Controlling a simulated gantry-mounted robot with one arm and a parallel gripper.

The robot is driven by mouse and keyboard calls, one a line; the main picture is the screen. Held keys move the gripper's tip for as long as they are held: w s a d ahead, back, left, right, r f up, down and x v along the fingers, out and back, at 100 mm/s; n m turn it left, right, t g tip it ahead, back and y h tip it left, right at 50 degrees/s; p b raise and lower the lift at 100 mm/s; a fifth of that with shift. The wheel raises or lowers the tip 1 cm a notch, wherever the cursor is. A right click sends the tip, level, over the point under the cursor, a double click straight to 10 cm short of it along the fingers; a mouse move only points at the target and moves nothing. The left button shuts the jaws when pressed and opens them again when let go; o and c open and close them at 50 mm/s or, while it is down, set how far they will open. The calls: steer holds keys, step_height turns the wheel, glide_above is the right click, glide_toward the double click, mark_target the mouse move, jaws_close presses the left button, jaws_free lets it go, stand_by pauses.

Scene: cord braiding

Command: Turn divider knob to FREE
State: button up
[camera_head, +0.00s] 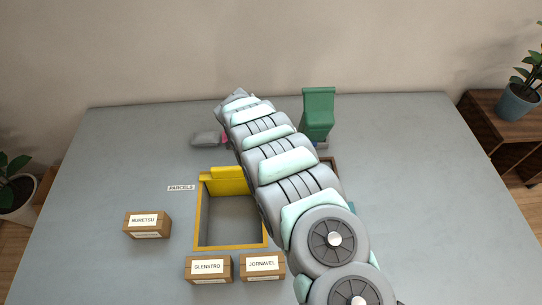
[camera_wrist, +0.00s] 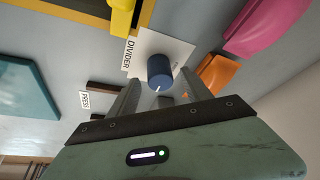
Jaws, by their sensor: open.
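In the wrist view the divider knob (camera_wrist: 160,68) is a short dark blue cylinder with a small white mark on its edge. It stands on a white plate (camera_wrist: 146,46) lettered DIVIDER. Other lettering on the plate is too small or covered to read, so the setting is unclear. My gripper (camera_wrist: 161,76) is open, with one finger on each side of the knob in the picture. I cannot tell whether the fingers touch it. In the head view my arm hides the knob and gripper.
The wrist view shows a yellow block (camera_wrist: 121,16), pink (camera_wrist: 266,28) and orange (camera_wrist: 218,74) pieces and a PRESS label (camera_wrist: 84,100) nearby. In the head view, a yellow-framed opening (camera_head: 199,226), a green bin (camera_head: 318,112) and boxes labelled MURETSU (camera_head: 147,225), GLENSTRO (camera_head: 208,268) and JORNAVEL (camera_head: 262,265) surround my arm.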

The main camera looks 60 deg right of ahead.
steer(key=shift+b+x, duration=0.4)
steer(key=shift+x, duration=1.05)
steer(key=shift+c, duration=0.4)
jaws_close()
